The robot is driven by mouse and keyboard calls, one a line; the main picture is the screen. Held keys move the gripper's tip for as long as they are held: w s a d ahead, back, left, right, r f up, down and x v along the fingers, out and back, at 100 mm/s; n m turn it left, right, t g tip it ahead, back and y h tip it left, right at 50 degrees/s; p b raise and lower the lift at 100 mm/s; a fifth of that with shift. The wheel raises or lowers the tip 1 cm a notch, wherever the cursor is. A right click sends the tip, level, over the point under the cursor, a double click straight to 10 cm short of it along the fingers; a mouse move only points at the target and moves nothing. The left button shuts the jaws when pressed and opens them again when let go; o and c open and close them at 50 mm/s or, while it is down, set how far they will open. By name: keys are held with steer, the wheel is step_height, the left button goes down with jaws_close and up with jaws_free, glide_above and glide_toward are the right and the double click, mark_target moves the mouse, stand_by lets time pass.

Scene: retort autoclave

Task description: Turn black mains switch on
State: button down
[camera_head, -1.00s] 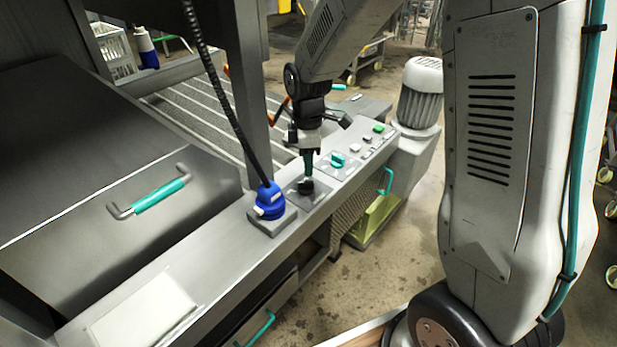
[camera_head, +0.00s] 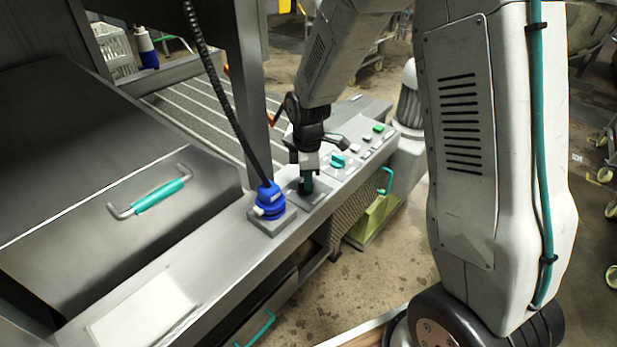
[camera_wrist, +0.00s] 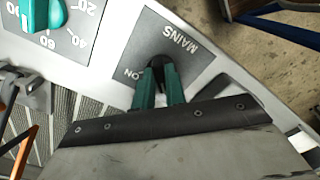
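The black mains switch (camera_wrist: 157,61) sits on a grey plate (camera_wrist: 200,62) lettered MAINS and ON, which appear upside down in the wrist view. My gripper (camera_wrist: 160,76) has its two teal fingertips at the switch, one on each side, with a narrow dark gap between them. Part of the switch is hidden by the fingers. I cannot tell whether they press on it. In the head view my gripper (camera_head: 307,186) points down at the plate on the sloped panel (camera_head: 235,229), and the switch is mostly hidden.
A steel post (camera_head: 251,80) rises close behind.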

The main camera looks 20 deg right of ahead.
steer(key=shift+m, duration=0.4)
steer(key=m, duration=0.8)
steer(key=shift+a, duration=0.1)
steer(key=m, duration=0.5)
steer(key=shift+s+a, duration=0.1)
steer(key=shift+a+r+m, duration=0.1)
steer(key=shift+m, duration=1.9)
steer(key=c, duration=1.4)
jaws_free()
steer(key=shift+c, duration=0.2)
